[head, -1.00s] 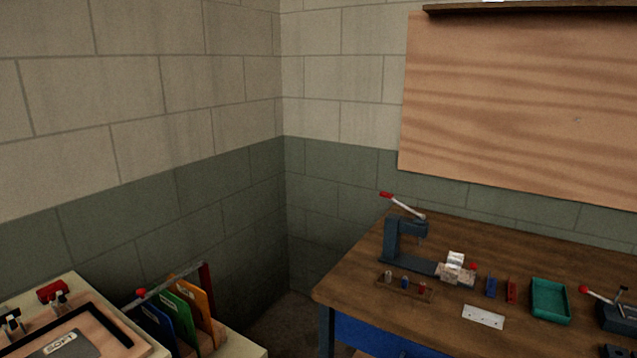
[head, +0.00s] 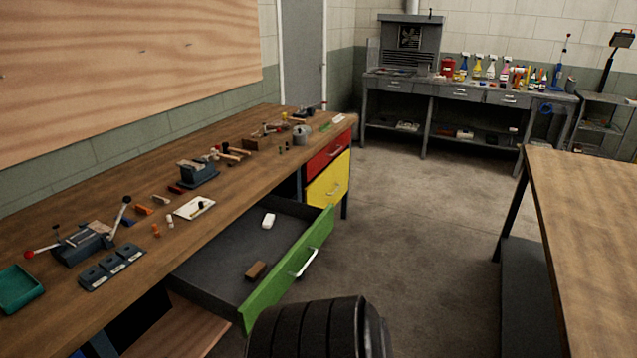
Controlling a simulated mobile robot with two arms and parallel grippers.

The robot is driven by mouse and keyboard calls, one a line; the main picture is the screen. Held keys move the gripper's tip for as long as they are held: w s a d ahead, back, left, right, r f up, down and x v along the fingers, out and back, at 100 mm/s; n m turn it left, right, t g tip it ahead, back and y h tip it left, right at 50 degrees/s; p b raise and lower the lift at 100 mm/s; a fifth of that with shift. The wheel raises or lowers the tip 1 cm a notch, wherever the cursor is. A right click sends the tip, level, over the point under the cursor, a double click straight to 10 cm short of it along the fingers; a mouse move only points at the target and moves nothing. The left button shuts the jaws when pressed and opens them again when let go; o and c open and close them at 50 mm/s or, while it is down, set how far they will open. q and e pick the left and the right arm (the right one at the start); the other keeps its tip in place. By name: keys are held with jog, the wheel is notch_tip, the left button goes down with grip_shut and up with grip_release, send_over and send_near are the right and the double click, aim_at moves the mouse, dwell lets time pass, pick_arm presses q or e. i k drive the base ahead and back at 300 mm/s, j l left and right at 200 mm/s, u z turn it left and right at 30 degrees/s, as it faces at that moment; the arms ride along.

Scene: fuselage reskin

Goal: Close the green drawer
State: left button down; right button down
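The green drawer (head: 290,270) is pulled well out from under the long wooden workbench, left of centre in the head view. Its green front panel carries a silver bar handle (head: 306,263). Inside the grey tray lie a white block (head: 268,220) and a brown block (head: 255,270). A dark ribbed round part stands at the bottom centre, overlapping the near end of the drawer front in the picture; I cannot tell whether it touches. Neither of my grippers is in view.
The wooden workbench (head: 150,190) holds several tools, and a red drawer (head: 328,156) and yellow drawer (head: 328,182) are shut beyond the green one. Another wooden table (head: 590,230) stands at the right. Bare concrete floor (head: 420,240) lies between them. A grey bench (head: 465,92) stands at the back.

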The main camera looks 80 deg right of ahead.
aim_at(213, 277)
jog(key=z, duration=2.55)
